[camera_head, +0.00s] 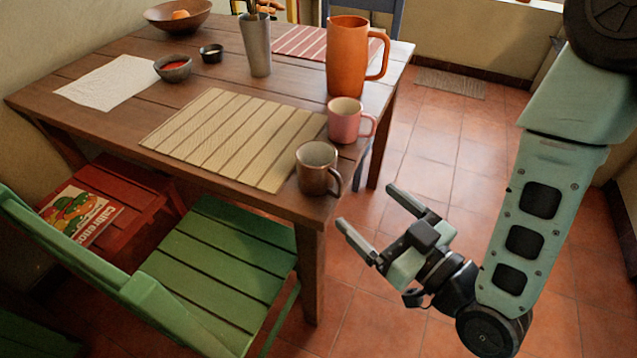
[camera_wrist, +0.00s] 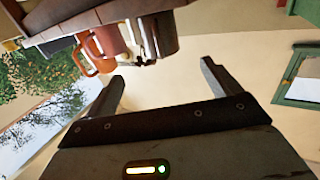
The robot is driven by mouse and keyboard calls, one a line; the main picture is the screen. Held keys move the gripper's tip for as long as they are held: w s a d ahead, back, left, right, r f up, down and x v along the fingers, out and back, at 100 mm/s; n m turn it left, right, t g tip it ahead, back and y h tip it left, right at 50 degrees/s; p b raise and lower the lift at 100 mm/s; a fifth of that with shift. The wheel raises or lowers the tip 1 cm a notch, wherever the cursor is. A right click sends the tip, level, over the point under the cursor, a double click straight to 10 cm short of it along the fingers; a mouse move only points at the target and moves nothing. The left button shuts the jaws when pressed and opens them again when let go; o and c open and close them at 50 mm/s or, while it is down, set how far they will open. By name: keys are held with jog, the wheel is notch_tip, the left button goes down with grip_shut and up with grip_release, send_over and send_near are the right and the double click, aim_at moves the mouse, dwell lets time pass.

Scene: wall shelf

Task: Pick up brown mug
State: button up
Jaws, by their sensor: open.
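The brown mug (camera_head: 317,169) stands upright near the front right corner of the wooden table, its handle on its right side. My gripper (camera_head: 368,213) is open and empty, to the right of the table corner and lower in the picture than the mug, apart from it. In the wrist view, which is rolled over, the brown mug (camera_wrist: 155,36) hangs from the table edge at the top. My gripper's two fingers (camera_wrist: 165,80) show spread apart below it with nothing between them.
A pink mug (camera_head: 345,120) stands just behind the brown mug, and an orange pitcher (camera_head: 347,60) behind that. A striped placemat (camera_head: 235,135) lies to the left on the table (camera_head: 120,55). A green chair (camera_head: 215,265) stands in front. The floor on the right is open.

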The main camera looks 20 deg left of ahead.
aim_at(329, 173)
jog(key=shift+b+x, duration=0.45)
jog(key=shift+x, duration=6.05)
jog(key=c, duration=1.2)
